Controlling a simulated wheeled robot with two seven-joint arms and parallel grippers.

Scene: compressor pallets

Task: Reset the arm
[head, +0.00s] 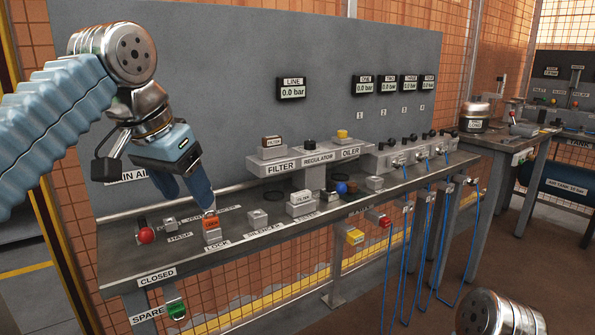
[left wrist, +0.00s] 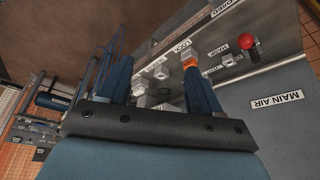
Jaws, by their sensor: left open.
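My left arm comes in from the left in the head view. Its gripper (head: 207,208) points down over the near left of the bench, with its tips close to an orange piece (head: 210,223) on the block labelled LOCK. In the left wrist view my left gripper (left wrist: 155,78) is open, its two blue fingers well apart. The orange piece (left wrist: 189,62) shows at the tip of one finger, not between the two. I cannot tell whether they touch. My right gripper is out of view.
The grey bench (head: 120,262) carries a red knob (head: 146,235), several small labelled blocks and the raised FILTER, REGULATOR and OILER shelf (head: 315,157). A grey panel (head: 230,60) stands close behind. Blue hoses (head: 418,230) hang at the right. Air above the bench's middle is clear.

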